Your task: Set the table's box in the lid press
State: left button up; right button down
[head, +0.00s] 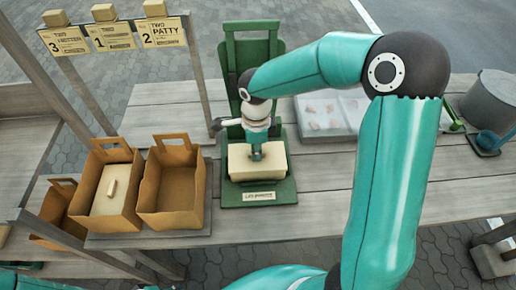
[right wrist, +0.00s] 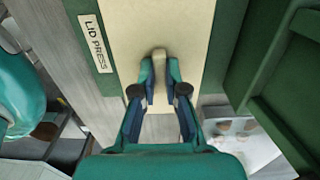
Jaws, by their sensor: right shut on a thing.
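The cream box (head: 238,172) sits on the base of the green lid press (head: 228,197), within its footprint as far as I can see. My right gripper (head: 256,155) points down onto the top of the box. In the right wrist view, my right gripper (right wrist: 159,68) is shut on the small raised handle (right wrist: 159,53) in the middle of the box's top (right wrist: 120,40). The press (right wrist: 240,70) has its label beside the box. The far part of the box is partly behind my gripper. My left gripper is out of view.
A tray of packets (head: 320,112) lies right behind. A grey pot (head: 492,100) stands far right. The front table boards are clear.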

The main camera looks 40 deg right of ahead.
jog(key=shift+f, duration=0.1)
jog(key=c, duration=1.2)
grip_release()
jog(key=shift+r, duration=0.5)
notch_tip(320, 180, up, 11)
jog(key=shift+r, duration=0.15)
